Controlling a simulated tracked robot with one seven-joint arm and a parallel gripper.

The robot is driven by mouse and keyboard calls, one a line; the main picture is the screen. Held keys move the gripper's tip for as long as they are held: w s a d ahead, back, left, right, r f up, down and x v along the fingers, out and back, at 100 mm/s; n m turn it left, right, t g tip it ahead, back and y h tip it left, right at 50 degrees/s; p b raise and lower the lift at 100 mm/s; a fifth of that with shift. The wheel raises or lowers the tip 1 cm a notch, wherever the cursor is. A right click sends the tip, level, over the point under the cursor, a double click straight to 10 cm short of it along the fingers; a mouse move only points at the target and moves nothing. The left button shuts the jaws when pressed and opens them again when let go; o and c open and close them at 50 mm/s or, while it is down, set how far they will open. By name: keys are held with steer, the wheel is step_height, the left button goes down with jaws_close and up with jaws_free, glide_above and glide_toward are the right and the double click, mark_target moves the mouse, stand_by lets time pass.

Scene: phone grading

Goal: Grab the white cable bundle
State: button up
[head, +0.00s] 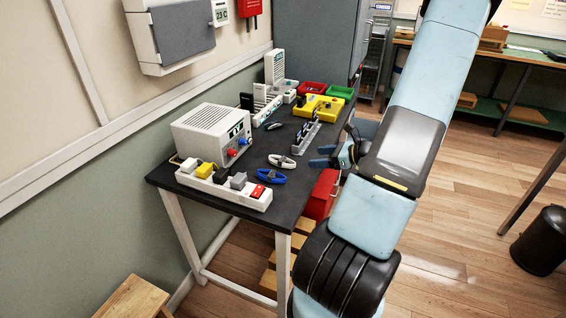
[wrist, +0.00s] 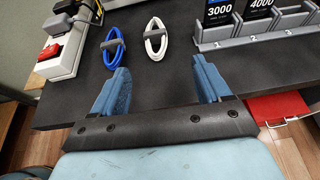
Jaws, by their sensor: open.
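The white cable bundle (head: 282,161) lies on the dark tabletop (head: 240,193), a loop with a grey band around its middle. It also shows in the wrist view (wrist: 156,43), beyond my fingertips and between their lines. A blue cable bundle (wrist: 113,47) lies to its left in the wrist view, and nearer the table's front edge in the head view (head: 271,176). My gripper (head: 332,156) is open and empty at the table's right side, apart from the white bundle. In the wrist view its two blue fingers (wrist: 165,80) are spread wide.
A white power strip (wrist: 64,50) with plugs stands left of the bundles. A grey numbered rack (wrist: 250,30) stands to the right. A white power supply (head: 212,135) and a yellow tray (head: 318,108) are farther back. A red box (head: 322,194) is below the table edge.

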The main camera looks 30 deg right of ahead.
mark_target(288, 160)
steer(key=x, duration=0.8)
steer(key=shift+s+a+x, duration=0.15)
steer(key=shift+x, duration=1.2)
steer(key=shift+s+a+x, duration=0.1)
steer(key=shift+a+x, duration=0.05)
steer(key=shift+x, duration=1.15)
steer(key=shift+c, duration=0.2)
steer(key=c, duration=1)
